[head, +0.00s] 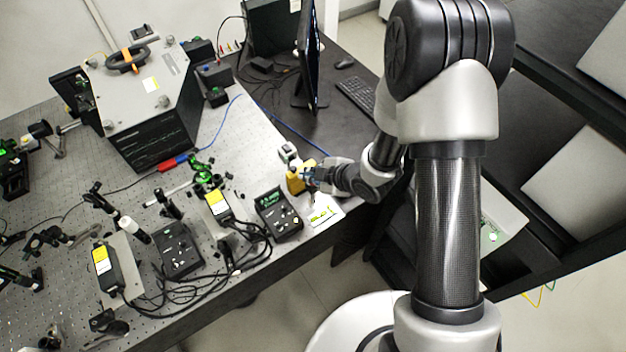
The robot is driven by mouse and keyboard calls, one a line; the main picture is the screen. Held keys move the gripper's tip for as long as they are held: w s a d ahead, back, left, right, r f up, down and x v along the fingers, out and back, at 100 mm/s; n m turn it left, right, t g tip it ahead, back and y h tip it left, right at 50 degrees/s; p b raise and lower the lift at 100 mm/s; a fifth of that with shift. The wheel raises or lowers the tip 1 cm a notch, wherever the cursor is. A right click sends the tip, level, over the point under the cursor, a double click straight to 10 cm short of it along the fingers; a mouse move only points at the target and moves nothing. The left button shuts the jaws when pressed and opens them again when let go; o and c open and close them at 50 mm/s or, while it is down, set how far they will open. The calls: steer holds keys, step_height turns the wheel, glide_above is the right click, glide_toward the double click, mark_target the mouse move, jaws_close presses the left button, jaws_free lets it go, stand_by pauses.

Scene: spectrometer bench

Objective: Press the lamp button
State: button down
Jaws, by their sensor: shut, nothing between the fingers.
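My gripper (309,176) is at the right edge of the optical bench, its fingers shut with nothing between them. It is beside a small yellow device (295,184), and its fingertips overlap that device in the head view. I cannot tell whether they touch it. A black control box (279,214) with a lit green display and small knobs or buttons stands just left of and below the gripper. No lamp button can be made out for certain; it may be too small or hidden by the gripper.
A white card (326,216) with yellow-green marks lies right of the control box. Another black box (181,250), cables and optics mounts crowd the bench's front. A large black-sided enclosure (150,105) stands behind. A monitor (308,55) and keyboard (357,96) are on the dark desk.

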mark_target(311, 184)
steer(key=shift+f, duration=0.15)
steer(key=shift+f+b, duration=0.3)
steer(key=shift+b, duration=0.3)
stand_by(0.4)
steer(key=shift+r, duration=0.5)
steer(key=shift+r+p, duration=2.3)
steer(key=shift+r, duration=0.7)
